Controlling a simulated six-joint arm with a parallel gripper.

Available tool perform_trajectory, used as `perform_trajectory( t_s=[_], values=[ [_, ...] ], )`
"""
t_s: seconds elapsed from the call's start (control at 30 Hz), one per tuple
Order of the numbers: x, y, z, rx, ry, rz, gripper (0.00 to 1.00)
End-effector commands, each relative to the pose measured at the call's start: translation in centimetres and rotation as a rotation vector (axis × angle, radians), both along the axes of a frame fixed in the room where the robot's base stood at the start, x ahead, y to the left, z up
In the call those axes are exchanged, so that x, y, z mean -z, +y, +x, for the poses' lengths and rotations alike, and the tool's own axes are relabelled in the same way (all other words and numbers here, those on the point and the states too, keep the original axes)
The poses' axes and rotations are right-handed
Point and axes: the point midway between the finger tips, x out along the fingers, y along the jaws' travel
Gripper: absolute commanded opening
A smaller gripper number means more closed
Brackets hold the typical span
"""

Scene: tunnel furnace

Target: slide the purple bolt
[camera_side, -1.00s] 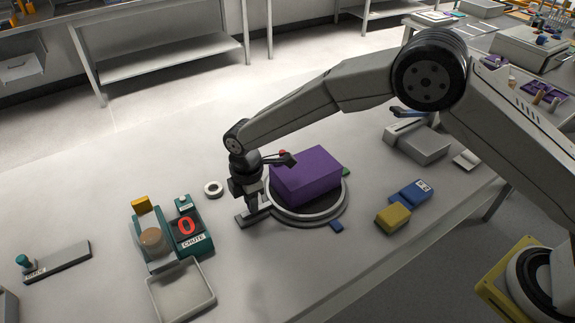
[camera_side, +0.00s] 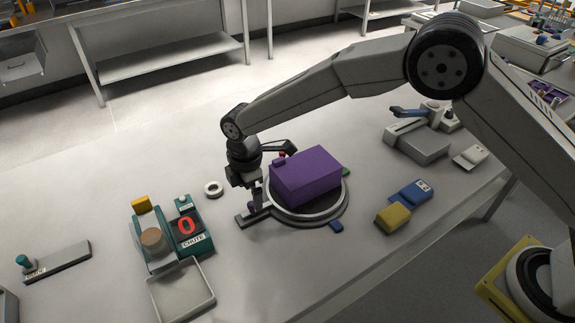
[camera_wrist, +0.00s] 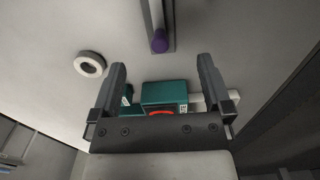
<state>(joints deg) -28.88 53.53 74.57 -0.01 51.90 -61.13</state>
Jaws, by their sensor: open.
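The purple bolt shows as a round purple knob (camera_wrist: 160,41) on a narrow grey rail (camera_wrist: 156,12) in the wrist view. In the side view the knob (camera_side: 252,206) stands on the flat grey rail (camera_side: 259,216), left of the round turntable (camera_side: 338,207). My gripper (camera_wrist: 161,70) is open and empty. In the wrist view the knob lies beyond the fingertips, roughly centred between them, not clasped. In the side view my gripper (camera_side: 250,185) is just above the knob and partly hides that area. The exact gap cannot be told.
A large purple box (camera_side: 308,174) sits on the turntable, close to my gripper. A white ring (camera_side: 213,189) and a teal station marked CHUTE (camera_side: 165,262) lie to the left. Blue (camera_side: 412,191) and yellow (camera_side: 392,219) blocks lie right. The table's left back is clear.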

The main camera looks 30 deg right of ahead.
Motion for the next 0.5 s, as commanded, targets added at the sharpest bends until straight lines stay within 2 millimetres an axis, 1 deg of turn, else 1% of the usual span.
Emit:
perform_trajectory(
  t_s=[0.03, 0.3, 0.5],
  values=[
    [-0.5, 0.0, 0.0, 0.000, -0.002, 0.001, 1.00],
    [-2.8, 0.0, 0.0, 0.000, -0.001, 0.000, 1.00],
    [-3.6, 0.0, 0.0, 0.000, -0.001, 0.000, 1.00]
  ],
)
